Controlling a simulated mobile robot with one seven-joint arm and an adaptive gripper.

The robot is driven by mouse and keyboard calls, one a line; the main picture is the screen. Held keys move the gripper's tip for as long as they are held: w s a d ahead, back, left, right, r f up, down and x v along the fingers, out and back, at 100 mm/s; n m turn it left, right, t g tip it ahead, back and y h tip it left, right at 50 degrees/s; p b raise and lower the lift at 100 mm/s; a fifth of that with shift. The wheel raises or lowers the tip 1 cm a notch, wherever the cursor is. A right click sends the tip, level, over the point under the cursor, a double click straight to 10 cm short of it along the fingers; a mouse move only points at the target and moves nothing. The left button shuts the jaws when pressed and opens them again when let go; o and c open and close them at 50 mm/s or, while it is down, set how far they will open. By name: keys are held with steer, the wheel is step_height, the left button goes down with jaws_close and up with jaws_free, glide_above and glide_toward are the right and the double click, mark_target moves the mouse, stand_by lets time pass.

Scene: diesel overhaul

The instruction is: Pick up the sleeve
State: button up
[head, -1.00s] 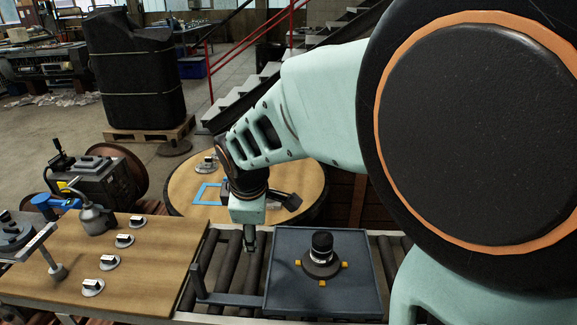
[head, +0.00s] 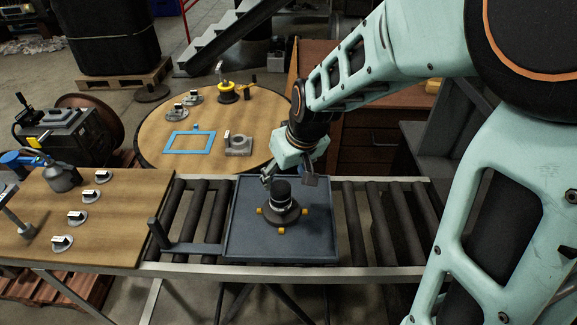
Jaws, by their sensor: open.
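A black cylinder with a pale band, which looks like the sleeve (head: 282,190), stands upright on a dark round base (head: 283,215) with small yellow blocks around it. The base sits on a blue-grey tray (head: 245,247) on the roller conveyor. My gripper (head: 289,182) is open, its two fingers spread just behind and above the top of the cylinder. It holds nothing. I cannot tell whether a finger touches the cylinder.
A wooden bench (head: 120,245) with several small metal pieces is at left. Behind is a round wooden table (head: 165,115) with a blue frame (head: 190,142), a grey block (head: 238,145) and a yellow-and-black item (head: 229,92). Rollers (head: 385,220) right of the tray are bare.

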mark_target(281, 188)
steer(key=x, duration=0.5)
steer(key=shift+a, duration=0.1)
steer(key=shift+d+x, duration=0.2)
steer(key=shift+x, duration=1.15)
steer(key=shift+d+x, duration=0.2)
steer(key=shift+x, duration=1.2)
steer(key=shift+w, duration=0.1)
steer(key=c, duration=1.6)
